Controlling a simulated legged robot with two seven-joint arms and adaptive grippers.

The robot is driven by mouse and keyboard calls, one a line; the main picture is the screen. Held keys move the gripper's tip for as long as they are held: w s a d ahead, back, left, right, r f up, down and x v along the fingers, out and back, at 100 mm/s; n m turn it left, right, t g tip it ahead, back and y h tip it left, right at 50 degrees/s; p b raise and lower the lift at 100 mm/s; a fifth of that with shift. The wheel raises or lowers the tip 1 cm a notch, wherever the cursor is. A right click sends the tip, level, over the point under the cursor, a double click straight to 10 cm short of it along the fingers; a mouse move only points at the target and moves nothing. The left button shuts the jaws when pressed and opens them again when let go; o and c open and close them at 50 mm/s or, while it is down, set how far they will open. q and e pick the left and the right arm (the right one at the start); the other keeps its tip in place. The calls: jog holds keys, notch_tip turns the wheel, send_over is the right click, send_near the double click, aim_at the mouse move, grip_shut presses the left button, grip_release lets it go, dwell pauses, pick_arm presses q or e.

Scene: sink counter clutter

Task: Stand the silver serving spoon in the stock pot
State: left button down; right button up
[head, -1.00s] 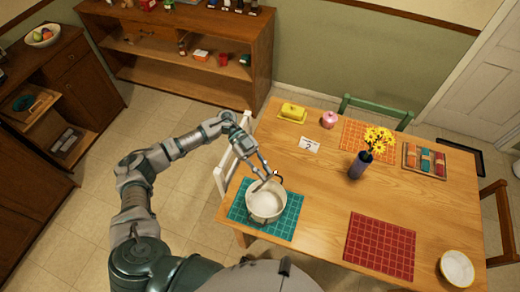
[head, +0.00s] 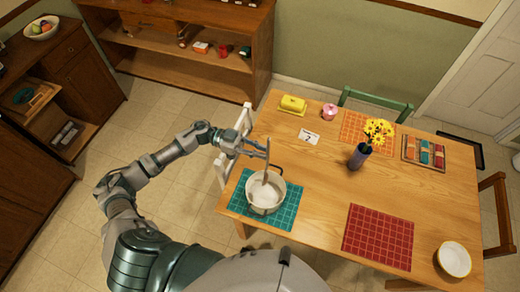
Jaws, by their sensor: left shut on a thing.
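The white stock pot (head: 264,208) stands on a teal checked placemat (head: 290,213) at the table's near left corner. The silver serving spoon (head: 267,165) is close to upright, its lower end within the pot's opening and its handle rising above the rim. My left gripper (head: 262,154) reaches in from the left and is shut on the spoon's handle, above the pot's far side. Whether the spoon's tip touches the pot's bottom cannot be told. My right gripper is not in view.
A vase of yellow flowers (head: 360,157) stands right of the pot. A red placemat (head: 378,237) and a white bowl (head: 454,260) lie nearer the right. A yellow butter dish (head: 292,104), a pink pot (head: 329,111) and a card (head: 308,137) are farther back. A white chair (head: 221,165) stands left.

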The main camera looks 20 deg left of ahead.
pick_arm(q)
notch_tip(320, 180, down, 11)
jog(key=b, duration=0.6)
jog(key=shift+b, duration=0.3)
jog(key=c, duration=1.1)
grip_release()
jog(key=shift+o, duration=0.2)
jog(key=a, duration=1.2)
jog(key=shift+w, duration=0.35)
